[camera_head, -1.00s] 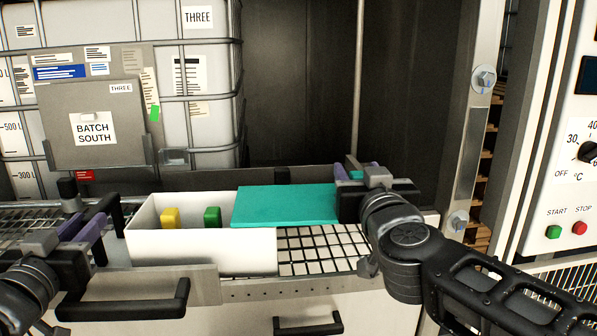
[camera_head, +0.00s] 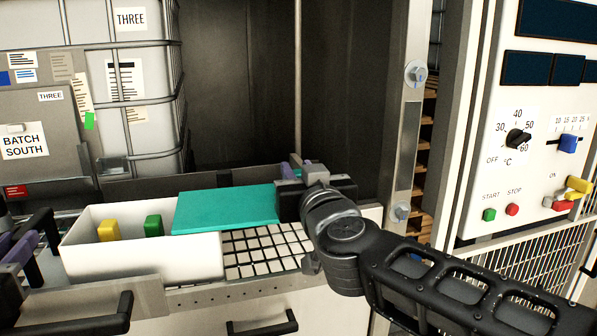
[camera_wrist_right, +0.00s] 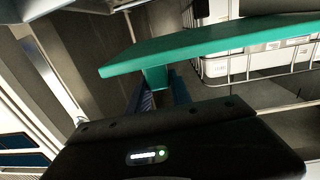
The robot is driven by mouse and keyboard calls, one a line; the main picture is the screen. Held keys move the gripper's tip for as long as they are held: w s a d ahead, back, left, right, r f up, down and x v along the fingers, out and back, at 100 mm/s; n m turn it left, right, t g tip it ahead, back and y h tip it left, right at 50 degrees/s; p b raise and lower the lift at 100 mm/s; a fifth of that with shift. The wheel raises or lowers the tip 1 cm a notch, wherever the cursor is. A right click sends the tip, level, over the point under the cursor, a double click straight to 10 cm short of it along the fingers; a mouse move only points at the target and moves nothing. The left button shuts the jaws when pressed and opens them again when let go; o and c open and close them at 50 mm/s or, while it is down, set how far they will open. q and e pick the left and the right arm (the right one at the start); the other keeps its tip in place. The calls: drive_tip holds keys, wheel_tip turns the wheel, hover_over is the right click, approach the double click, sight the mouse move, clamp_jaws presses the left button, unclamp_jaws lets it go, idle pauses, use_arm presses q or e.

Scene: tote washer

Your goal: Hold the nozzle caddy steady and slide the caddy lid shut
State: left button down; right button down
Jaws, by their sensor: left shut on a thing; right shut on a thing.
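The nozzle caddy (camera_head: 140,262) is a white open-topped box on a wire-grid surface in the head view. The teal caddy lid (camera_head: 225,208) lies level at its right end and sticks out to the right, leaving the left part open. My right gripper (camera_head: 288,185) is shut on the lid's right end. In the right wrist view, a teal tab (camera_wrist_right: 155,78) under the lid (camera_wrist_right: 215,45) sits at its fingers. My left gripper (camera_head: 32,245), partly cut off by the picture's left edge, is shut at a dark handle (camera_head: 44,222) by the caddy's left end.
A yellow piece (camera_head: 108,230) and a green piece (camera_head: 153,226) stand inside the caddy. Bare wire grid (camera_head: 265,245) lies right of it. A metal ledge (camera_head: 240,292) runs in front. A control panel (camera_head: 530,140) stands at right, a caged tank (camera_head: 130,75) behind at left.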

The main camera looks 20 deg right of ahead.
sight(196, 208)
use_arm(q)
drive_tip(key=shift+d+f, duration=0.1)
drive_tip(key=shift+f, duration=0.4)
idle(0.3)
drive_tip(key=shift+d+r, duration=0.1)
drive_tip(key=shift+d, duration=0.05)
use_arm(e)
drive_tip(key=a, duration=1.7)
drive_tip(key=shift+w+a, duration=0.3)
drive_tip(key=shift+w, duration=0.1)
drive_tip(key=c, duration=1.3)
unclamp_jaws()
drive_tip(key=shift+a, duration=0.1)
drive_tip(key=shift+o, duration=0.7)
drive_tip(key=shift+s, duration=0.1)
drive_tip(key=s, duration=1.2)
drive_tip(key=shift+a, duration=0.15)
use_arm(q)
drive_tip(key=shift+r, duration=0.35)
use_arm(e)
drive_tip(key=shift+w+r, duration=0.15)
